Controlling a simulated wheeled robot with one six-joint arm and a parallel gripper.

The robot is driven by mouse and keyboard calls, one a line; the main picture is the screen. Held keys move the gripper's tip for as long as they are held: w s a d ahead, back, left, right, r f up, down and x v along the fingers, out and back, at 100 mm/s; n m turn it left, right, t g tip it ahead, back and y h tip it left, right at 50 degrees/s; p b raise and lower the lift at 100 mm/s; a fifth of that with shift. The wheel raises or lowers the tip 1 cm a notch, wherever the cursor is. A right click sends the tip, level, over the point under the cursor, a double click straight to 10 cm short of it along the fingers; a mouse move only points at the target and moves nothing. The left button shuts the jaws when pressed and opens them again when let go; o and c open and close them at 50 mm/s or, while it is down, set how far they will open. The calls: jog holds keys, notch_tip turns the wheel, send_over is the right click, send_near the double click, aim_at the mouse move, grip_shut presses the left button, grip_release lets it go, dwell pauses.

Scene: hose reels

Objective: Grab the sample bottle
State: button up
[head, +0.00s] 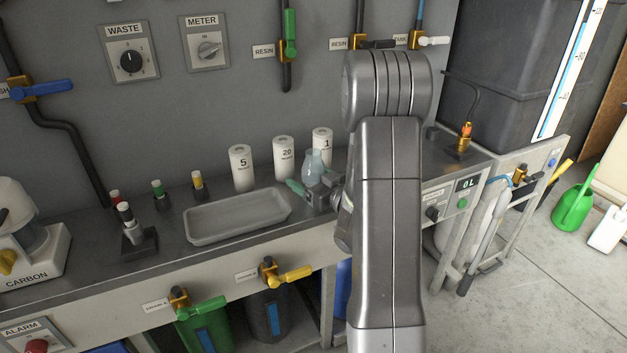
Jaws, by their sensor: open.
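The sample bottle appears to be the small translucent pale-blue bottle (313,164) on the counter, in front of the white cylinders and right of the grey tray. It stands upright. My gripper (308,187) is open, low over the counter at the bottle's lower front. One green-tipped finger shows to the left of the bottle's base. The other finger and the bottle's bottom are partly hidden by the gripper body, so I cannot tell whether they touch. My arm covers the area to the right.
White cylinders marked 5 (241,168), 20 (284,157) and 1 (322,141) stand close behind. An empty grey tray (207,239) lies to the left. Coloured-cap fittings (157,193) and a carbon unit (28,240) stand farther left. Yellow (291,276) and green valve handles jut from the counter front.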

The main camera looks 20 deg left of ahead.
jog(key=shift+c, duration=0.2)
jog(key=c, duration=1.1)
jog(key=shift+c, duration=0.2)
jog(key=shift+r, duration=0.2)
